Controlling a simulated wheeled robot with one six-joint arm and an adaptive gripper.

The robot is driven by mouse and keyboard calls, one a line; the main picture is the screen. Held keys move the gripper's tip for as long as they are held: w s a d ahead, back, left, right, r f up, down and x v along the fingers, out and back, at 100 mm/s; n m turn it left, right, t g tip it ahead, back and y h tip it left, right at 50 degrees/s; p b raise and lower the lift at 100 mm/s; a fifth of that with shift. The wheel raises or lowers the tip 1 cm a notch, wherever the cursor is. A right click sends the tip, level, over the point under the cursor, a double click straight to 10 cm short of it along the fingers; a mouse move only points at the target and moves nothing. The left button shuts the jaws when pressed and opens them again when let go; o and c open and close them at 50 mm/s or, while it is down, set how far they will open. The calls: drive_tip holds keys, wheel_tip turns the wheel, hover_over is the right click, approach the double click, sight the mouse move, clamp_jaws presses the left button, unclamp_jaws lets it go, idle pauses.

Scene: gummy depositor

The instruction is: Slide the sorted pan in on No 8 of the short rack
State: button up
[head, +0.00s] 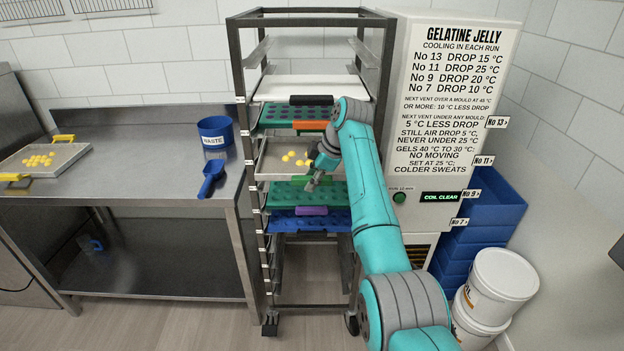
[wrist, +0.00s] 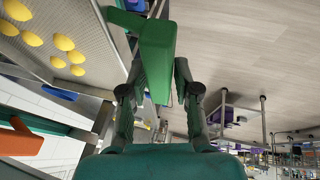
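The short rack (head: 250,140) stands in the middle of the head view. A metal pan (head: 272,160) with yellow gummies lies level between its rails, below a teal mould with an orange handle. My gripper (head: 313,182) is at the pan's front right. In the wrist view its fingers (wrist: 159,75) flank a green handle (wrist: 157,45) at the pan's front and appear to touch it. The rack's number tags are too small to read, and my arm hides its right front.
Moulds fill nearby levels: teal (head: 275,117) above, green (head: 284,194) and blue (head: 290,222) below. A steel table (head: 130,175) at left bears another pan (head: 62,160), a blue waste tub (head: 215,132) and a scoop (head: 211,178). A cooling cabinet (head: 440,150) and white buckets (head: 500,285) stand right.

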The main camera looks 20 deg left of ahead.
drive_tip(key=shift+o, duration=1.4)
drive_tip(key=v, duration=1.2)
